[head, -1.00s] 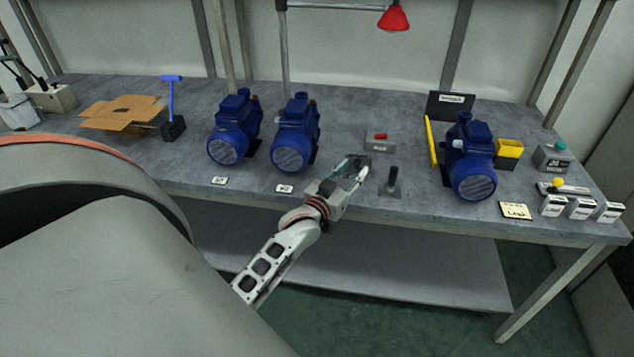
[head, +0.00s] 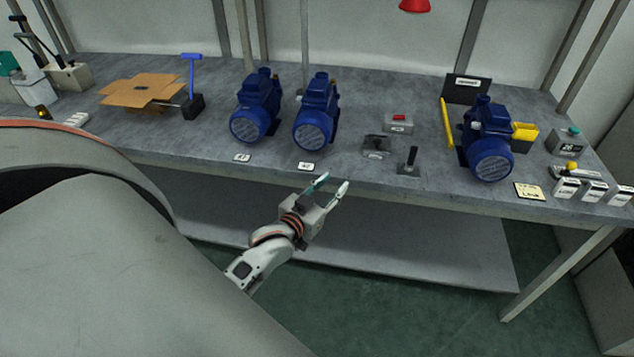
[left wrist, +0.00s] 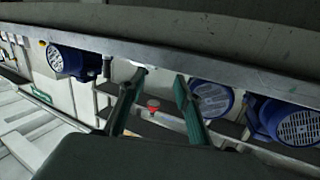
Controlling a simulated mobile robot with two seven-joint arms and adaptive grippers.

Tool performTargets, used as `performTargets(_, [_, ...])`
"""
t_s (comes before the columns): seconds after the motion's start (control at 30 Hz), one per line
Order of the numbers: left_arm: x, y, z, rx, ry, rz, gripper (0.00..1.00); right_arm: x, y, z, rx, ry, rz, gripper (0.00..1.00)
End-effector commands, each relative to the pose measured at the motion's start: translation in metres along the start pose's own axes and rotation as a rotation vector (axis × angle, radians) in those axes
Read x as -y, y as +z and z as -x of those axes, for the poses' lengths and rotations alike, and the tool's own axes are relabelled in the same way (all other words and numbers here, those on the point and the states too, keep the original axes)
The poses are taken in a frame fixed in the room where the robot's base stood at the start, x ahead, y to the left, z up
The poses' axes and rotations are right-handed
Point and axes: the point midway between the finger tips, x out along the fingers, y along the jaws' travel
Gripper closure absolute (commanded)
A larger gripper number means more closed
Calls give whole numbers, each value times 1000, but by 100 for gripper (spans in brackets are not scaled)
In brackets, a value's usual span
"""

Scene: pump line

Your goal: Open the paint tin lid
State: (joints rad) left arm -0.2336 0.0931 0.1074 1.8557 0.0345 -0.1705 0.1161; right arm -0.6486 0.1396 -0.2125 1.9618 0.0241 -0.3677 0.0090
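I cannot make out a paint tin or its lid for certain in either view. My left gripper (head: 334,181) is just in front of the bench's front edge, below the small dark grey device. Its two fingers are apart with nothing between them. The left wrist view also shows these fingers (left wrist: 158,80) spread and empty, with the bench edge beyond them. My right gripper is not in view.
The grey bench (head: 345,105) holds two blue pumps (head: 257,108), a third blue pump (head: 487,145), a dark grey device (head: 376,147), a black lever (head: 411,160), an open cardboard box (head: 140,93) and a blue-handled tool (head: 192,75). A lower shelf (head: 400,270) runs beneath.

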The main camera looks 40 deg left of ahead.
Motion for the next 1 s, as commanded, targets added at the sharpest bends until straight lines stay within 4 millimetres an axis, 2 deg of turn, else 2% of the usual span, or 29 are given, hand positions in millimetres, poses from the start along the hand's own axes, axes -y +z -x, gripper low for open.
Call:
performTargets(0.77, [-6,8,5,17,11,-8,67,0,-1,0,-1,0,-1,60])
performTargets(0.87, [-20,27,18,59,38,-28,67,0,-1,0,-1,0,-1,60])
performTargets(0.97, [-48,61,47,136,92,-64,67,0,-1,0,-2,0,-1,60])
performTargets(1.0, [-61,78,62,174,120,-81,67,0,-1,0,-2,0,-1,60])
